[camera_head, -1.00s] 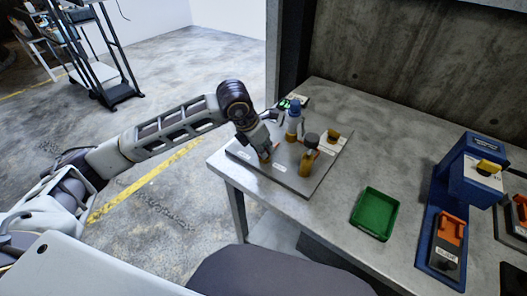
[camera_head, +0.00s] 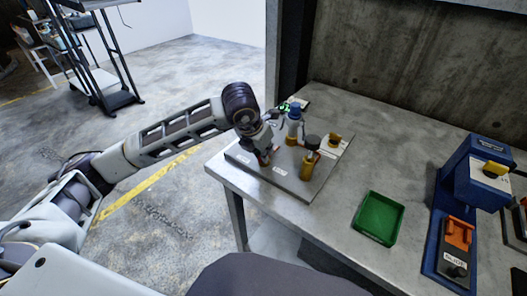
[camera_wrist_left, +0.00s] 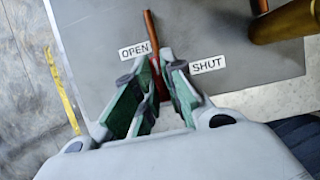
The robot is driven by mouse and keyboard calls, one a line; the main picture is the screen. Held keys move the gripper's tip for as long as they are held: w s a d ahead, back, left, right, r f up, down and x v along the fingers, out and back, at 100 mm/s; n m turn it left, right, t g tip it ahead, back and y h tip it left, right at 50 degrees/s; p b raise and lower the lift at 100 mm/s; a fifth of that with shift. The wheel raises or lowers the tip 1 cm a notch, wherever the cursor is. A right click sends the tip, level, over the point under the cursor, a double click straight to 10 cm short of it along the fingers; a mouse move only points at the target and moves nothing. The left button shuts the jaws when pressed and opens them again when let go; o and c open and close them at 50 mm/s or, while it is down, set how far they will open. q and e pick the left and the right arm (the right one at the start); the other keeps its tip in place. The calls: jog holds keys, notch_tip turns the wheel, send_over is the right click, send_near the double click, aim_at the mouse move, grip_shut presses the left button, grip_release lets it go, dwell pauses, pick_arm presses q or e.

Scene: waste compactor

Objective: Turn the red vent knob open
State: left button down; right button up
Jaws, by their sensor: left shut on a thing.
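The red vent knob shows in the left wrist view as a thin red bar (camera_wrist_left: 151,32) on a grey panel (camera_wrist_left: 100,25). The bar runs between the OPEN label (camera_wrist_left: 135,50) and the SHUT label (camera_wrist_left: 208,64), closer to OPEN. My left gripper (camera_wrist_left: 163,70) is shut on the bar, with a green-padded finger on each side; the fingers hide part of the bar. In the head view my left gripper (camera_head: 264,157) points down at the panel's left side and hides most of the knob. My right gripper is not in view.
A green tray (camera_head: 378,218) and a blue device (camera_head: 470,175) stand to the right on the grey table (camera_head: 300,215).

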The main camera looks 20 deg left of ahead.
pick_arm(q)
jog(key=c, duration=1.5)
grip_release()
jog(key=shift+f, duration=0.15)
jog(key=shift+r, duration=0.2)
jog(key=v, duration=1.1)
jog(key=shift+r, duration=0.3)
jog(key=shift+s+a, duration=0.1)
jog(key=shift+s, duration=0.05)
